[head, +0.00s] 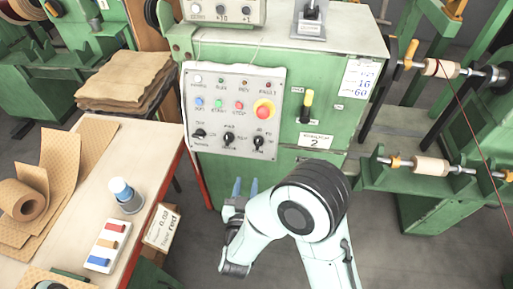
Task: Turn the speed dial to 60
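The grey control panel (214,147) is on the front of the green machine. Its bottom row has three black knobs: a left one (198,134), a middle one (229,138) and a right one (259,143). Their small labels are too blurred to read, so I cannot tell which is the speed dial or its setting. My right gripper (245,188) is below the panel, apart from it, with its two blue fingertips pointing up. A gap shows between the fingertips, and nothing is between them. My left gripper is not in view.
Above the knobs are coloured buttons and a red stop button (264,109) on yellow. A yellow-and-black lever (307,106) stands right of the panel. A workbench (150,147) with paper sheets is at left, and spools (431,167) on rods are at right.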

